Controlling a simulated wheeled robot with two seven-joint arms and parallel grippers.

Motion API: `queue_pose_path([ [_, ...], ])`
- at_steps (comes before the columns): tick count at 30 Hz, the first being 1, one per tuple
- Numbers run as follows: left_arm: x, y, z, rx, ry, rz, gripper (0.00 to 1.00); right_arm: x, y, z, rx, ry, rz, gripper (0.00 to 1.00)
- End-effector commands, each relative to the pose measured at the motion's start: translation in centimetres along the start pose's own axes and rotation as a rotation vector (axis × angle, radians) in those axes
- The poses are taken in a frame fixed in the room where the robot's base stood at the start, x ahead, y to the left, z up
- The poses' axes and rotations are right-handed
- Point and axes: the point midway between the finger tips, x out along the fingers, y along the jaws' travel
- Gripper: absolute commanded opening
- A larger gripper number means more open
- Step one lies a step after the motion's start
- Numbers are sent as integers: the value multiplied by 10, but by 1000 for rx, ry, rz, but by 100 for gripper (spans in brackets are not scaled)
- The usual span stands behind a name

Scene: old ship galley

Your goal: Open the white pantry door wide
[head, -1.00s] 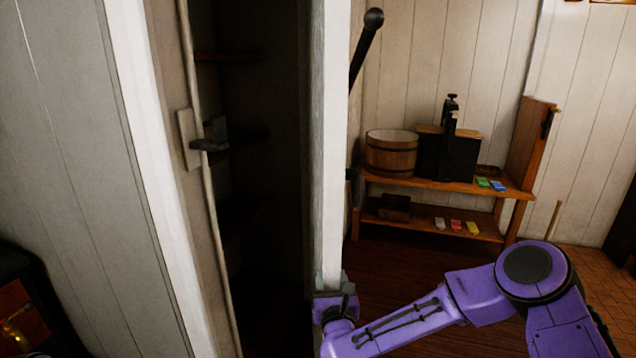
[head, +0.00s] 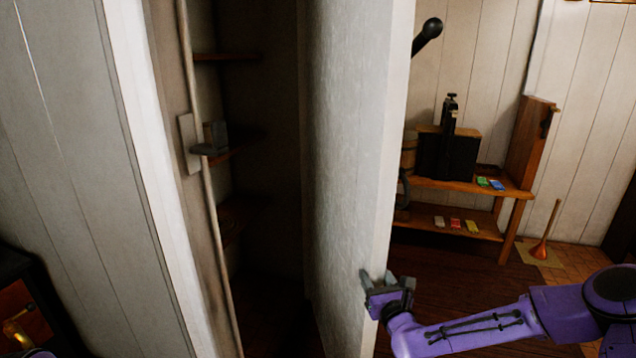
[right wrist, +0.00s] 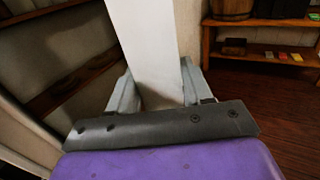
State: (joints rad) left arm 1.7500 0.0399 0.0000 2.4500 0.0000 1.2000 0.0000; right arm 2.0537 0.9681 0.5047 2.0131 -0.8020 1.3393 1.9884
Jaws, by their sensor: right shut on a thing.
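The white pantry door (head: 355,150) stands partly open, swung out to the right of the doorway. Its inner face shows in the head view, and its free edge points toward me. My right gripper (head: 378,282) is shut on the door's free edge, low down, one finger on each side. In the right wrist view, the door edge (right wrist: 152,50) stands between the two fingers (right wrist: 158,90). A dark rod with a round knob (head: 430,30) sticks out beyond the door's outer side. My left gripper is not in view.
Dark pantry shelves (head: 225,56) show through the gap. A latch (head: 205,149) sits on the left of the doorway. Right of the door stand a wooden shelf unit (head: 450,186) with a black box (head: 445,155), and a plunger (head: 541,248). Floor between looks clear.

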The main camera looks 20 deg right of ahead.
Motion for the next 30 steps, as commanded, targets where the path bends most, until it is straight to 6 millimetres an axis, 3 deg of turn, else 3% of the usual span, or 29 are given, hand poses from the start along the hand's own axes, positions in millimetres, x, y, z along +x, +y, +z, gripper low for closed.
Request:
queue_pose_path([
  [4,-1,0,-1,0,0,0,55,0,-9,1,-1,-2,5,13],
  [12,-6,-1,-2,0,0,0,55,4,-70,2,0,-5,58,14],
  [18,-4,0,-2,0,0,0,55,8,-105,1,0,-6,110,14],
  [26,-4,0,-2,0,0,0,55,8,-111,0,-1,1,127,14],
  [27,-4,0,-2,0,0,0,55,8,-111,0,-1,1,127,53],
  [30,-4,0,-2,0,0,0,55,8,-112,0,-1,1,126,83],
])
